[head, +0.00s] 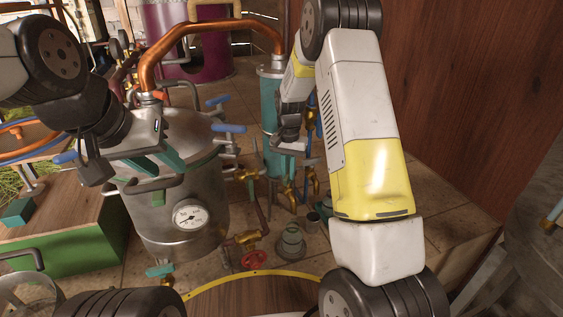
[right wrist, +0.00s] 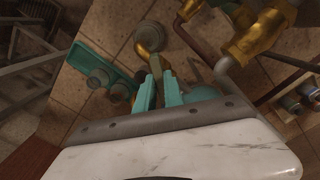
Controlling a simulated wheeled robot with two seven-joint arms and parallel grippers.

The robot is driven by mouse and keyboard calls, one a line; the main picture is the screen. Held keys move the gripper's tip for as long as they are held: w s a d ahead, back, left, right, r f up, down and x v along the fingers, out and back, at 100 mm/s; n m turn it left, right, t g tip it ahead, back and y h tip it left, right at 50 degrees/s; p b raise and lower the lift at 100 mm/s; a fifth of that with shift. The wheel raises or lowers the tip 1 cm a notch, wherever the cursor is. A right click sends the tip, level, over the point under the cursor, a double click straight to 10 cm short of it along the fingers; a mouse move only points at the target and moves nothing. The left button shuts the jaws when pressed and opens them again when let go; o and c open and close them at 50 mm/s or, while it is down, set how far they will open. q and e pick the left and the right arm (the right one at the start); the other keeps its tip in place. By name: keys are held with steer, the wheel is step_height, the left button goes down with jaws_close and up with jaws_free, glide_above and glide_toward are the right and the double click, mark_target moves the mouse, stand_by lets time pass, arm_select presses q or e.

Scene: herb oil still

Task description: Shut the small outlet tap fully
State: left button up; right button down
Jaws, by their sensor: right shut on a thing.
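My right gripper (right wrist: 157,85) has its two teal fingers close together around a narrow brass piece (right wrist: 155,63), which appears to be the small outlet tap's handle. The fingers hide part of it, so I cannot tell how far the tap is turned. In the head view, my right arm reaches down beside the teal condenser (head: 270,120), near brass taps (head: 287,190) low on it. The right fingertips are hard to make out there. My left gripper (head: 157,163) has its teal fingers apart, in front of the steel pot (head: 175,225), with nothing visible between them.
A copper pipe (head: 205,27) joins the pot to the condenser. A brass valve with a red handwheel (head: 254,259) sits low beside the pot. A grey jar (head: 291,243) stands on the tiled floor. In the right wrist view, brass fittings (right wrist: 262,40) and a teal tray (right wrist: 105,62) are close by.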

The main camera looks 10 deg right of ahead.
mark_target(288, 173)
steer(key=m, duration=0.5)
steer(key=shift+m, duration=0.3)
steer(key=m, duration=0.5)
steer(key=shift+m, duration=0.4)
steer(key=c, duration=1.5)
jaws_free()
steer(key=shift+o, duration=0.2)
steer(key=shift+r, duration=0.1)
step_height(288, 173, up, 8)
steer(key=shift+f, duration=0.15)
